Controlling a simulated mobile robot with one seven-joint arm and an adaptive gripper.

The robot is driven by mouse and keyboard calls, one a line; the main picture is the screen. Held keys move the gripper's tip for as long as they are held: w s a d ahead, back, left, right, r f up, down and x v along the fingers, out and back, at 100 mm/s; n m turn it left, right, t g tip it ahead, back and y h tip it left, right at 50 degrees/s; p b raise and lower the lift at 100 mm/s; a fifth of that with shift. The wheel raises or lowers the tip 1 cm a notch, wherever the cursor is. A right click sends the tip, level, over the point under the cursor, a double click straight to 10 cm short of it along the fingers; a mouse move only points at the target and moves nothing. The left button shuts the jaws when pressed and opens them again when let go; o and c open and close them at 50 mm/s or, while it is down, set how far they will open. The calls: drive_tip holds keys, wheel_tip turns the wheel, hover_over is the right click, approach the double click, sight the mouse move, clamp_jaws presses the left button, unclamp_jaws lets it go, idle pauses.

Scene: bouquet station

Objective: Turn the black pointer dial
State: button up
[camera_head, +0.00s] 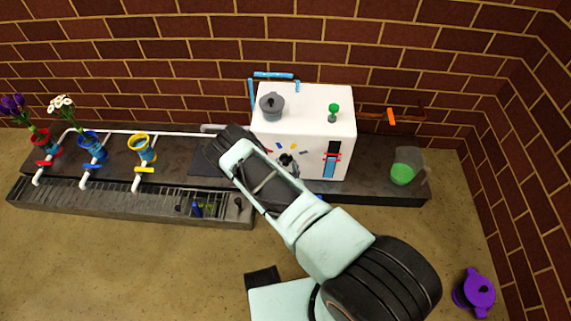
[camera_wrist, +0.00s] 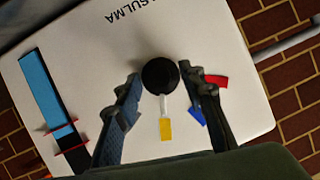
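The black dial (camera_wrist: 160,75) is a round knob on the white machine's front face. In the wrist view, a pale pointer (camera_wrist: 164,105) runs from it toward a yellow mark (camera_wrist: 166,129). A blue mark (camera_wrist: 197,115) and a red mark (camera_wrist: 216,81) lie to the right, partly beside the right finger. My gripper (camera_wrist: 161,78) is open, with one finger on each side of the dial. A gap shows at the left finger; the right finger is very close, and I cannot tell if it touches. In the head view, my arm partly covers the white machine (camera_head: 325,109).
A blue slot with red tabs (camera_wrist: 43,91) is on the same face, left of my fingers. A green-filled jug (camera_head: 404,168) stands right. Potted flowers (camera_head: 40,140) stand far left.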

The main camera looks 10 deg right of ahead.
clamp_jaws()
idle(0.4)
drive_tip(key=n+h, duration=0.2)
drive_tip(key=n, duration=0.1)
drive_tip(key=shift+a+g, duration=0.25)
drive_tip(key=shift+g, duration=0.05)
drive_tip(key=n+h, duration=0.2)
drive_tip(key=n, duration=0.1)
drive_tip(key=shift+a, duration=0.15)
drive_tip(key=shift+a+f+n+h, duration=0.1)
drive_tip(key=shift+f+n+h, duration=0.1)
drive_tip(key=shift+n+h, duration=0.9)
drive_tip(key=shift+w+n+h, duration=0.1)
drive_tip(key=shift+n+h, duration=0.6)
drive_tip(key=shift+n, duration=0.7)
